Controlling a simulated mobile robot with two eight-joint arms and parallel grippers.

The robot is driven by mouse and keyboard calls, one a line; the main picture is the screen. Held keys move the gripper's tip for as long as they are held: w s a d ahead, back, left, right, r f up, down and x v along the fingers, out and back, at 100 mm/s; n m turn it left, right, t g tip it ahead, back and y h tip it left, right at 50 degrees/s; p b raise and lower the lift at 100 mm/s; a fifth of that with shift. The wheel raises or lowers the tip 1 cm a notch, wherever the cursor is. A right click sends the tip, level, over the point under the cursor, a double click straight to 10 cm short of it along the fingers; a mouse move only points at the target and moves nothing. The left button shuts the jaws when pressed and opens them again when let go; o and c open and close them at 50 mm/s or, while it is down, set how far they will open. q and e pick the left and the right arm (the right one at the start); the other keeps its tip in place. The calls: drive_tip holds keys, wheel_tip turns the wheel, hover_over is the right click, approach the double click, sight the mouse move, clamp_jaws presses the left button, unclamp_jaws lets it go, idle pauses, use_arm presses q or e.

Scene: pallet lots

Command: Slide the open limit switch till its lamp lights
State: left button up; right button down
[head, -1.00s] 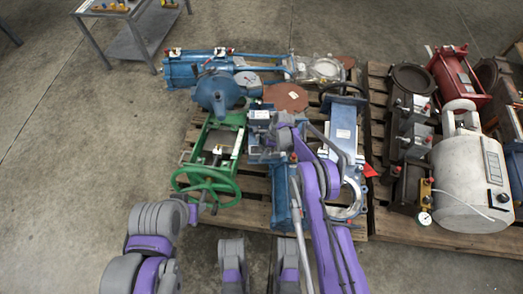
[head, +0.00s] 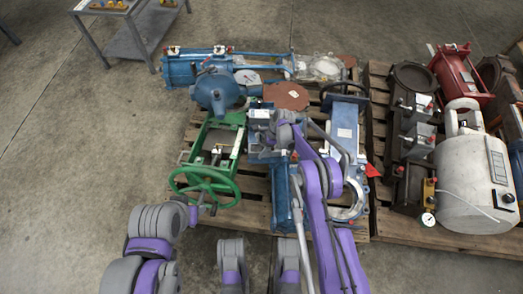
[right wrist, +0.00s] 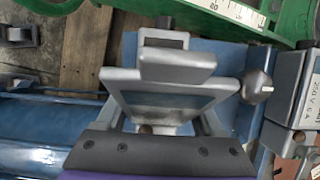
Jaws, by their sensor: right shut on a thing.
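My right gripper (head: 283,122) reaches over the left pallet, at a grey limit switch (head: 259,117) beside the green gate valve (head: 237,141). In the right wrist view its fingers (right wrist: 170,58) are closed, and the held part is mostly hidden behind them. I cannot make out a lit lamp on the switch.
A white scale (right wrist: 238,12) lies along the green frame. A green handwheel (head: 205,184) and a blue domed valve (head: 217,91) stand close to my right arm. The right pallet holds a white cylinder (head: 465,185). Bare floor (head: 70,150) lies to the left.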

drive_tip(key=shift+c, duration=0.2)
unclamp_jaws()
drive_tip(key=p+v, duration=0.2)
drive_tip(key=v, duration=0.9)
drive_tip(key=shift+w, duration=0.1)
